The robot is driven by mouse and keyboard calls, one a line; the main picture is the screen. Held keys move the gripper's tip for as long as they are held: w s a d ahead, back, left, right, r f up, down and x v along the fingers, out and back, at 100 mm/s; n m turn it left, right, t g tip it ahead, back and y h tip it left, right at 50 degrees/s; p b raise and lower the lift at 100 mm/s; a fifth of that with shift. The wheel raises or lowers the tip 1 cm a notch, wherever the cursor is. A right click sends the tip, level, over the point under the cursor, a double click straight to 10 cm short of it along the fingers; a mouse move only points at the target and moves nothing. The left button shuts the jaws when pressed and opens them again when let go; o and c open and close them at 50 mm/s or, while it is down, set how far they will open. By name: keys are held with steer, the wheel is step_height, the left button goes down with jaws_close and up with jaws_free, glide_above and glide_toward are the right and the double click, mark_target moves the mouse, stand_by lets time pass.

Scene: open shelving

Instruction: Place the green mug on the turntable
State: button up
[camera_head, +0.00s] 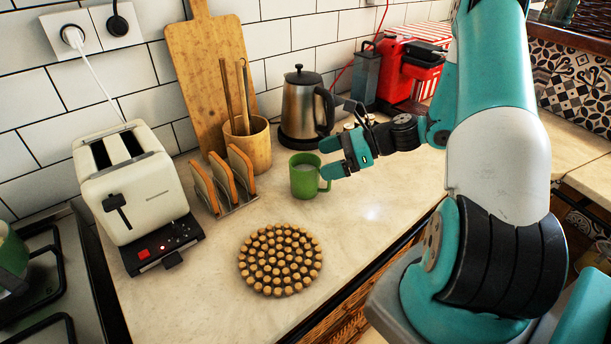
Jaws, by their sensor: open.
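The green mug (304,178) stands upright on the counter, with its handle on the right side. My gripper (328,158) is open at the mug's right side, its teal fingertips close to the rim and handle. From this view I cannot tell whether a finger touches the mug or whether the handle lies between the fingers. A round, low piece covered in brown wooden knobs (281,259) lies nearer on the counter. It is the only thing in view that could be the turntable, and nothing stands on it.
A toast rack (238,209) with slices stands left of the mug. Behind are a utensil pot (248,146), a kettle (300,108) and a red coffee machine (397,70). A toaster (137,185) is at the left. Counter between mug and knobbed round is clear.

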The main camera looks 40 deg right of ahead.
mark_target(306, 163)
steer(key=p+x, duration=0.1)
steer(key=x, duration=0.4)
steer(key=shift+w+a, duration=0.3)
steer(key=shift+c, duration=0.2)
steer(key=shift+r, duration=0.1)
steer(key=c, duration=1.2)
